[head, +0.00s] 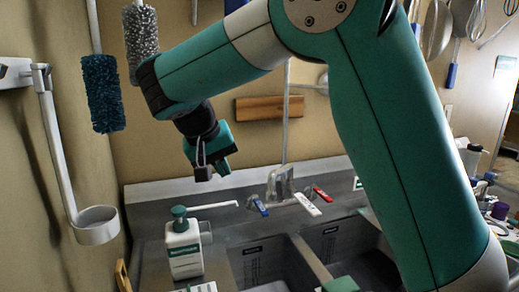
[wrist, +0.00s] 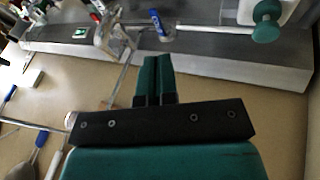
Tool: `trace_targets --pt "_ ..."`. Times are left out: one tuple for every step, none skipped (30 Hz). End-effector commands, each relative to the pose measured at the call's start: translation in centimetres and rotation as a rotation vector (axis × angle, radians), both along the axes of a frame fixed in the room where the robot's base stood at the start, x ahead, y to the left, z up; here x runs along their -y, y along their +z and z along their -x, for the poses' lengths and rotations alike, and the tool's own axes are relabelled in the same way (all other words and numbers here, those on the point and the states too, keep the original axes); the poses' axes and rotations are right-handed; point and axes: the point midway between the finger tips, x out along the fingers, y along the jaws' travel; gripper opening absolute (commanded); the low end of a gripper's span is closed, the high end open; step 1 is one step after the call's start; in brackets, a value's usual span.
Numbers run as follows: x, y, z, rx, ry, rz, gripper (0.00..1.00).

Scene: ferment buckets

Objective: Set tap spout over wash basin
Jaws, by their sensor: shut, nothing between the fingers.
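The metal tap (head: 281,186) stands on the back ledge of the sink, with a blue-marked handle (head: 259,206) on its left and a red-marked handle (head: 322,194) on its right. A pale bar, apparently the spout (head: 308,204), points front-right near the divider between the left basin (head: 268,262) and the right basin (head: 345,240). Both basins carry labels too small to read. My gripper (head: 205,172) is shut and empty, above and left of the tap. In the wrist view, the shut fingers (wrist: 154,78) are apart from the tap (wrist: 115,38), which appears upside down.
A soap bottle (head: 184,248) with a green pump and long nozzle stands on the left ledge, below my gripper. Brushes (head: 102,92) hang on the left wall, above a white ring holder (head: 96,225). A wooden strip (head: 268,108) is on the back wall.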

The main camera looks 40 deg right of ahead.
Motion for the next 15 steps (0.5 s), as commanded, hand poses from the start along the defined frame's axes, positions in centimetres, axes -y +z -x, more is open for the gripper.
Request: trace_targets --pt "0.0 2.0 -0.9 0.015 -0.084 0.032 0.0" --pt "0.1 2.5 -1.1 0.027 -0.134 0.049 0.0" --pt "0.1 3.0 -1.4 0.042 -0.193 0.067 0.0" --pt "0.1 3.3 -1.5 0.05 -0.23 0.077 0.0" --pt "0.1 3.6 -1.5 0.058 -0.263 0.086 0.0" --pt "0.1 3.8 -1.6 0.066 -0.298 0.096 0.0" --pt "0.1 3.9 -1.6 0.072 -0.319 0.101 0.0" --pt "0.1 4.0 -1.6 0.077 -0.336 0.106 0.0" --pt "0.1 4.0 -1.6 0.081 -0.353 0.11 0.0" --pt "0.1 4.1 -1.5 0.083 -0.361 0.111 0.0" --pt "0.1 4.0 -1.5 0.084 -0.366 0.112 0.0" --pt "0.1 4.0 -1.5 0.084 -0.368 0.113 0.0" --pt "0.1 4.0 -1.5 0.085 -0.369 0.113 0.0" --pt "0.1 4.0 -1.5 0.085 -0.369 0.113 0.0" --pt "0.1 4.0 -1.5 0.084 -0.368 0.113 0.0"
